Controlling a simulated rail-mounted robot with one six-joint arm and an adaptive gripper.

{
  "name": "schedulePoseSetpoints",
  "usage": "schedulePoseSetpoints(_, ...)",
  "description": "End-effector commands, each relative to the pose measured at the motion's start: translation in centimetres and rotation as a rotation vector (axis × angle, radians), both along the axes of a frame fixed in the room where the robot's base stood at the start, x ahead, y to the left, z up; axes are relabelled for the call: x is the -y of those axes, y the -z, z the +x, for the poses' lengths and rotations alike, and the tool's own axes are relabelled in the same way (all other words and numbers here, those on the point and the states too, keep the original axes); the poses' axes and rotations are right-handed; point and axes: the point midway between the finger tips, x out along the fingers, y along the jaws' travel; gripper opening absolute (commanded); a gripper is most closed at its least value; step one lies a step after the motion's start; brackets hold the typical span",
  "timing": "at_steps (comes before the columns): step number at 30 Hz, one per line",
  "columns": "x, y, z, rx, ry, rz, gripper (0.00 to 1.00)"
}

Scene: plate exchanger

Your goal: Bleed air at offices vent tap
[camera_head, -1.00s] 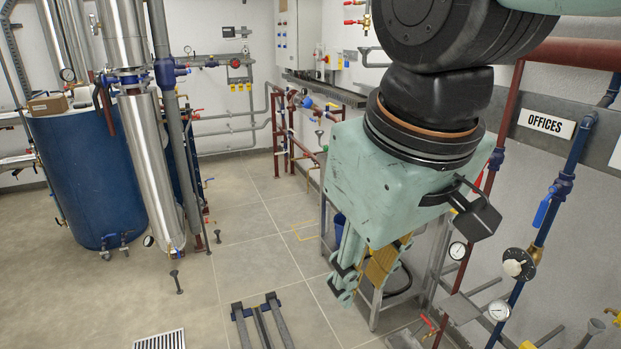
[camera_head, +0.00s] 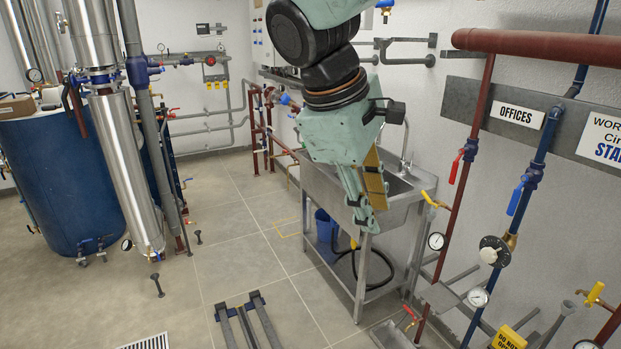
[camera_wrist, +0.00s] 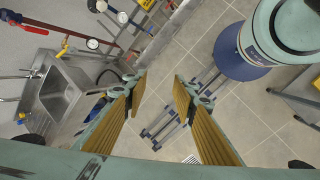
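The OFFICES label (camera_head: 516,115) is on a grey wall rail at the right of the head view. Below it run a red pipe with a red-handled valve (camera_head: 456,166) and a blue pipe with a blue-handled valve (camera_head: 516,197). A small red-handled tap (camera_head: 410,313) is low by the red pipe, and a yellow-handled tap (camera_head: 435,200) is beside the sink. I cannot tell which tap is the vent tap. My gripper (camera_head: 370,212) points down in front of the sink, left of these pipes. In the wrist view its yellow-padded fingers (camera_wrist: 157,82) are apart with nothing between them.
A steel sink on a frame (camera_head: 317,187) stands behind my gripper, with a blue bucket (camera_head: 325,226) below. Gauges (camera_head: 436,241), a black dial (camera_head: 494,251) and a yellow sign (camera_head: 508,338) crowd the right. A blue tank (camera_head: 50,185) is left.

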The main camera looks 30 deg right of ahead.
Motion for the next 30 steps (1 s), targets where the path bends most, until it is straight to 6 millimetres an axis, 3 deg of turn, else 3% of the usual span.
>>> schedulePoseSetpoints(30,16.7,2.9,11.2,-0.498,-0.346,-0.280,0.26)
